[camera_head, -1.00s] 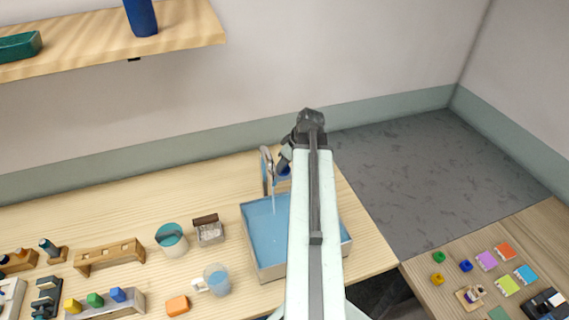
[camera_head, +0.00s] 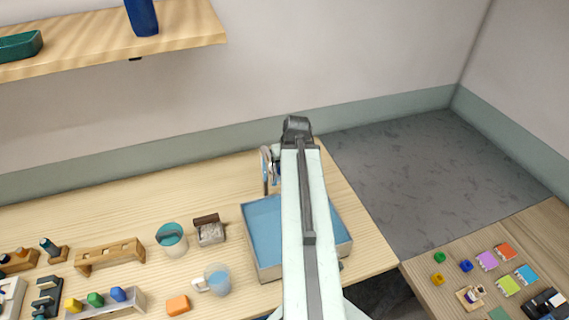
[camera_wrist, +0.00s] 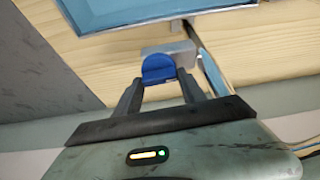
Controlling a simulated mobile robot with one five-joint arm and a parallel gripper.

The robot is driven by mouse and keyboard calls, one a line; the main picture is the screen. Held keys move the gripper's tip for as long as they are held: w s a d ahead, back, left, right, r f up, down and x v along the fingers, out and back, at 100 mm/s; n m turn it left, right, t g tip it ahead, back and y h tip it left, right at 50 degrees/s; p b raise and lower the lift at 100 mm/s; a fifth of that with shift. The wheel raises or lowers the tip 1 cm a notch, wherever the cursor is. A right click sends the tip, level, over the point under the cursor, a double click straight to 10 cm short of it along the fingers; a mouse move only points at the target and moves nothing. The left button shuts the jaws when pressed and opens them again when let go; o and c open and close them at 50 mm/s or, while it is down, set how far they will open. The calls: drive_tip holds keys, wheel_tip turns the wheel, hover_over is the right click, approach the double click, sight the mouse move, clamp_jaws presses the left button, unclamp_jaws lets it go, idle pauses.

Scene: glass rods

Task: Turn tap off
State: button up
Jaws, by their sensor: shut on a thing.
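The chrome tap (camera_head: 265,172) stands at the back edge of the sink (camera_head: 271,274), just left of my arm in the head view. No stream shows below its spout. The sink holds blue water. In the wrist view, the blue tap handle (camera_wrist: 158,69) sits between the two dark fingers of my gripper (camera_wrist: 160,84), which is shut on it. The grey tap body (camera_wrist: 175,50) shows beyond the handle.
Left of the sink stand a teal-topped cup (camera_head: 172,240), a brush (camera_head: 209,229), a glass mug (camera_head: 217,278) and an orange block (camera_head: 178,305). A wooden rack (camera_head: 110,255) is further left. A shelf (camera_head: 180,35) hangs at upper left.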

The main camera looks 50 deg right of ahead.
drive_tip(key=shift+w+m, duration=0.15)
drive_tip(key=shift+m, duration=0.35)
drive_tip(key=o, duration=1.4)
